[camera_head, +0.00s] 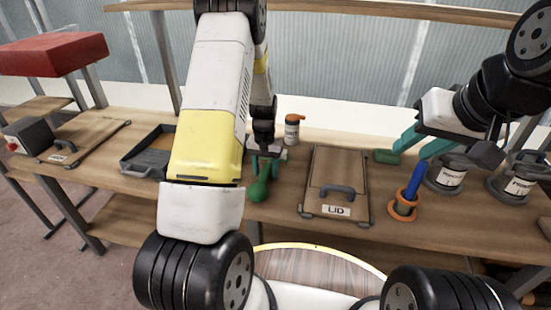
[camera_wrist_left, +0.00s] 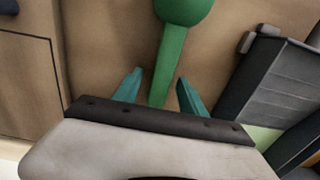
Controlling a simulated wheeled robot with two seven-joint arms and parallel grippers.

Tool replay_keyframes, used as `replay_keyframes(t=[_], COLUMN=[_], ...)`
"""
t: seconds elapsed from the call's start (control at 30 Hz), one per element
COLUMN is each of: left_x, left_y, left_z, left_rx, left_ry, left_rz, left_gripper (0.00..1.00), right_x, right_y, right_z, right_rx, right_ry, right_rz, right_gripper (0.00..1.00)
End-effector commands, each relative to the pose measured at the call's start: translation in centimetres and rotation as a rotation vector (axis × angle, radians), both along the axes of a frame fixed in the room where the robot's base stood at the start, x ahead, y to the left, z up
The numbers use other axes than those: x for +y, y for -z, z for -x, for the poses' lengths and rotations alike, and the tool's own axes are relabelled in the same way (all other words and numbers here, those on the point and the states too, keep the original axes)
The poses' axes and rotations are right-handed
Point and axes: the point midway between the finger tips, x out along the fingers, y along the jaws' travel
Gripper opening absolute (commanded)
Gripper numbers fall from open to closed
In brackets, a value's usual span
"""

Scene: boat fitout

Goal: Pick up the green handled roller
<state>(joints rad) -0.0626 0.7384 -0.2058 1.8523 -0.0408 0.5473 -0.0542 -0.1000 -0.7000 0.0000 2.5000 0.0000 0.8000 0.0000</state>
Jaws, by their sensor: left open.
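A green tool with a rounded bulb end (camera_head: 258,189) lies on the bench below my left gripper (camera_head: 265,158); I take it as the green handled roller, though no roller head shows. In the left wrist view its narrow green shaft (camera_wrist_left: 168,62) reaches between the two teal fingers of my left gripper (camera_wrist_left: 158,90). The fingers are apart, with a gap on each side of the shaft. My right gripper (camera_head: 418,148) is over the right side of the bench with its teal fingers apart, and nothing shows held in it.
A wooden lid board (camera_head: 335,168) with a grey handle lies right of the tool. A dark tray (camera_head: 147,151) is on the left. A blue-handled item stands in an orange ring (camera_head: 403,207). Labelled containers (camera_head: 450,176) and an orange-capped bottle (camera_head: 292,130) are nearby.

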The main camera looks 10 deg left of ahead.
Motion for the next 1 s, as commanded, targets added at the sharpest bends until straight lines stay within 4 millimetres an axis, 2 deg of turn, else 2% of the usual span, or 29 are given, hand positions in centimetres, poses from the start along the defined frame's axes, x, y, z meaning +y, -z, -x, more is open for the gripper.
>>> replay_keyframes(t=[0.07, 0.3, 0.77, 1.0], left_x=[0.0, 0.0, 0.0, 0.0], left_y=[0.0, 0.0, -0.3, -2.5], left_z=[0.0, 0.0, 0.0, -0.1], left_rx=[0.000, 0.000, -0.001, -0.004], left_ry=[0.000, 0.000, 0.001, 0.001], left_rz=[0.000, 0.000, 0.000, 0.000], left_gripper=[0.47, 0.00, 0.00, 0.00], right_x=[0.0, 0.0, 0.0, 0.0], right_y=[0.0, 0.0, 0.0, 0.0], right_z=[0.0, 0.0, 0.0, 0.0], right_rx=[0.000, 0.000, 0.000, 0.000], right_ry=[0.000, 0.000, 0.000, 0.000], right_rz=[0.000, 0.000, 0.000, 0.000], right_gripper=[0.36, 0.36, 0.36, 0.36])
